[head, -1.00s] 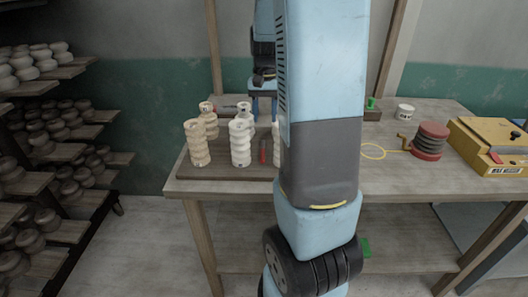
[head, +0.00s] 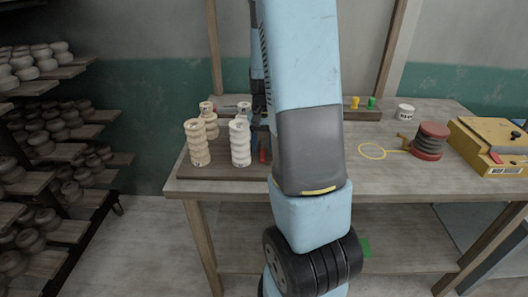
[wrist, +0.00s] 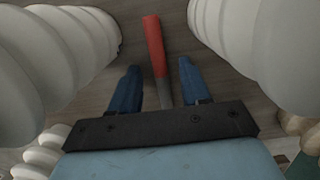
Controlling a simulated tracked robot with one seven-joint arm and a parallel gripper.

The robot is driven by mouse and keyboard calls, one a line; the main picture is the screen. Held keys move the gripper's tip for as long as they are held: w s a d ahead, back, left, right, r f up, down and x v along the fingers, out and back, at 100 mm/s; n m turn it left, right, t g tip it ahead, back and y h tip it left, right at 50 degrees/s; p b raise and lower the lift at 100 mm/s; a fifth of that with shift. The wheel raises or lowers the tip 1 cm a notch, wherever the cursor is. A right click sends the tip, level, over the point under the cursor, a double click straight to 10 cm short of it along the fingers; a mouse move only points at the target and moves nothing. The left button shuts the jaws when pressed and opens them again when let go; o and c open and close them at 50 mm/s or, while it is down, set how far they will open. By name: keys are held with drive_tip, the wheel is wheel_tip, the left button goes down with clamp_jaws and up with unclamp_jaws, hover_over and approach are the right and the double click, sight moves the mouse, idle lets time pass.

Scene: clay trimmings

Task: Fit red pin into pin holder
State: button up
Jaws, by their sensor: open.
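The red pin (wrist: 154,48) has a red end and a grey shaft. In the wrist view it lies between my gripper's blue fingers (wrist: 160,85), which are open on either side of it and appear not to grip it. In the head view only the pin's red end (head: 263,156) shows, low between the pale stacks; my gripper is largely hidden by my arm. A wooden strip (head: 360,115) at the back, possibly the pin holder, bears a yellow pin (head: 355,102) and a green pin (head: 372,103).
Pale ribbed stacks (head: 197,143) (head: 240,143) stand close around my gripper on a dark board (head: 190,172). To the right are a yellow wire loop (head: 372,151), a red-and-grey reel (head: 431,141), a white cup (head: 405,111) and a yellow box (head: 490,146).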

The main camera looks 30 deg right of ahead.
drive_tip(key=shift+c, duration=0.3)
clamp_jaws()
idle(0.9)
